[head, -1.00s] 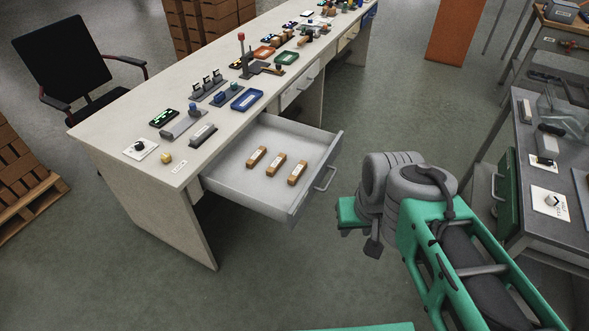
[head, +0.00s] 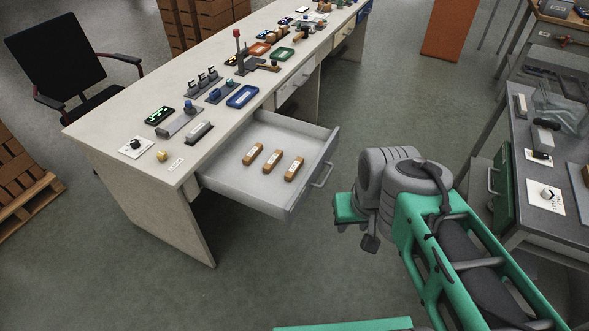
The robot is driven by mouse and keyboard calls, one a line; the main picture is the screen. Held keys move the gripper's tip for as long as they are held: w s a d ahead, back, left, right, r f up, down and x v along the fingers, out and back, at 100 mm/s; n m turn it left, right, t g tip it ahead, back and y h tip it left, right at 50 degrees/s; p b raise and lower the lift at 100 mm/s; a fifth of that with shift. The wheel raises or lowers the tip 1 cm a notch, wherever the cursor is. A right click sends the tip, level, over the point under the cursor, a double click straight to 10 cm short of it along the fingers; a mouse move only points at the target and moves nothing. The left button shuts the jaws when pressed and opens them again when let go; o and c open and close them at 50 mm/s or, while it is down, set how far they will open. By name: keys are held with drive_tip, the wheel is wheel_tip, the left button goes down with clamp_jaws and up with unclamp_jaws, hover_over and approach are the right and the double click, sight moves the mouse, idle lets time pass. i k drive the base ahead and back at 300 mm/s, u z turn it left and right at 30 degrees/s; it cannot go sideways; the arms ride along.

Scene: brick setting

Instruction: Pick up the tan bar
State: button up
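Three tan bars with pale labels lie side by side in an open grey drawer (head: 232,183): a left one (head: 253,154), a middle one (head: 273,161) and a right one (head: 294,168). They look alike, and I cannot tell them apart by colour. My arm is at the right of the drawer, apart from it. The end of the arm shows a green part and a small dark part (head: 370,243) low beside it. The fingers cannot be made out clearly, so whether my gripper is open or shut does not show. Nothing of mine touches the bars.
The long pale desk (head: 110,150) carries switches, a blue tray (head: 242,96), a green tray (head: 284,54) and a red-knobbed lever (head: 237,33). A grey workbench (head: 550,215) stands at the right. A black chair (head: 58,55) is behind the desk. Open floor lies before the drawer.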

sight(297, 164)
drive_tip(key=z, duration=0.65)
drive_tip(key=i, duration=1.85)
drive_tip(key=u, duration=4.15)
